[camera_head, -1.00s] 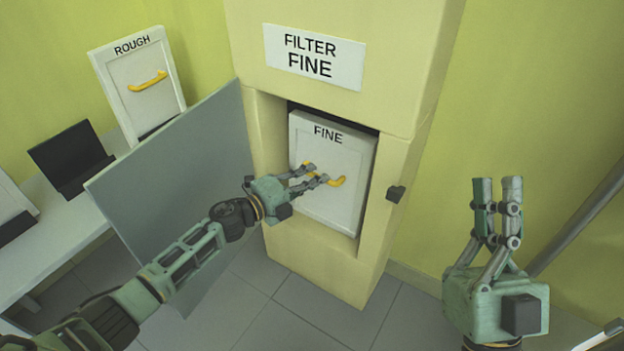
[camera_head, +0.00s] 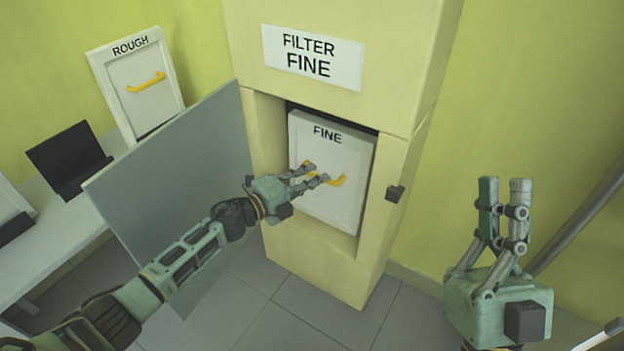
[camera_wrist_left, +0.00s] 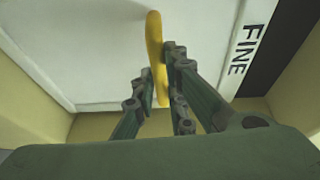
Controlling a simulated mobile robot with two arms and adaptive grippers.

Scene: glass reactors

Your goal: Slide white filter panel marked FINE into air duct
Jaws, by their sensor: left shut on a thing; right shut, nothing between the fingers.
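The white filter panel marked FINE (camera_head: 338,205) stands upright in the opening of the yellow air duct (camera_head: 266,165). A dark gap shows along its top edge. My left gripper (camera_head: 318,174) is shut on the panel's yellow handle (camera_head: 338,181). In the left wrist view the fingers (camera_wrist_left: 161,82) close around the yellow handle (camera_wrist_left: 154,40), with the white panel (camera_wrist_left: 85,45) behind. My right gripper (camera_head: 503,185) is shut and empty, raised at the right, well apart from the duct.
The grey duct door (camera_head: 175,185) hangs open at the left, behind my left arm. A latch (camera_head: 395,193) is on the duct's right side. A white panel marked ROUGH (camera_head: 138,95) stands on the side table (camera_head: 50,255), near a black holder (camera_head: 68,160).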

